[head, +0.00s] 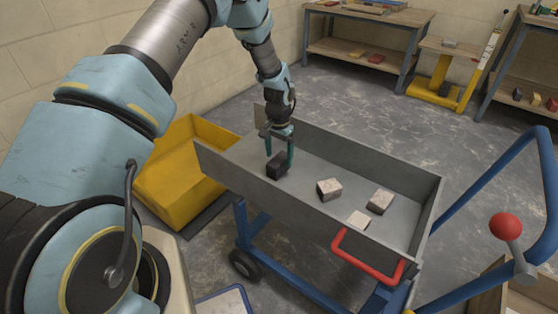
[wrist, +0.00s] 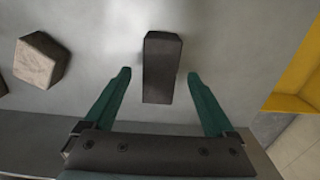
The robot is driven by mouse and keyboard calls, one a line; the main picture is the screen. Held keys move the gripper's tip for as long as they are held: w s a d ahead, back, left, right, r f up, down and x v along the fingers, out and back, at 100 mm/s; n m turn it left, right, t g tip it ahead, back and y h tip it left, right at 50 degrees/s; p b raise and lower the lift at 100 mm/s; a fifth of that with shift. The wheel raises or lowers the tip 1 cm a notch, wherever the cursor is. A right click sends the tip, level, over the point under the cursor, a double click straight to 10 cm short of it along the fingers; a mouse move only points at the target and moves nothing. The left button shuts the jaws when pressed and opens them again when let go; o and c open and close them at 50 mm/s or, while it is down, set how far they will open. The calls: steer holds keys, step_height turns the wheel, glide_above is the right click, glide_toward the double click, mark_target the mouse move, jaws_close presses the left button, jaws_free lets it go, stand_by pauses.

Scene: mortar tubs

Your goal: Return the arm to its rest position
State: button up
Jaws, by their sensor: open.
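My gripper (head: 280,160) hangs from my arm over the left part of a grey metal cart tray (head: 315,202). Its two green fingers also show in the wrist view (wrist: 162,95). They are open and spread apart, with clear gaps on both sides of a dark block (wrist: 162,65). The dark block (head: 278,164) sits on the tray floor at or just past the fingertips. I cannot tell the exact height of the fingers above the floor.
Several pale blocks (head: 329,188) lie right of the dark one. A yellow tub (head: 180,175) stands left of the cart. The cart has a red handle (head: 366,262). A blue rail with a red knob (head: 505,226) is at right.

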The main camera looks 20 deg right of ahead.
step_height(320, 180, up, 8)
steer(key=w+a+r+n, duration=0.25)
steer(key=a+r, duration=0.55)
steer(key=a, duration=0.5)
steer(key=s+a+r+n+t, duration=0.1)
steer(key=s+a+r+n, duration=0.25)
steer(key=a, duration=0.45)
steer(key=s+a+r+n, duration=0.25)
steer(key=s+a, duration=0.25)
steer(key=a, duration=0.3)
steer(key=s+a+r+n+t, duration=0.1)
steer(key=s+a+r+n, duration=0.3)
steer(key=a, duration=0.4)
step_height(320, 180, up, 15)
steer(key=m+p, duration=0.1)
steer(key=p, duration=1.4)
steer(key=shift+s+d, duration=0.15)
steer(key=shift+s, duration=0.3)
steer(key=shift+f+m, duration=0.1)
steer(key=shift+m, duration=0.15)
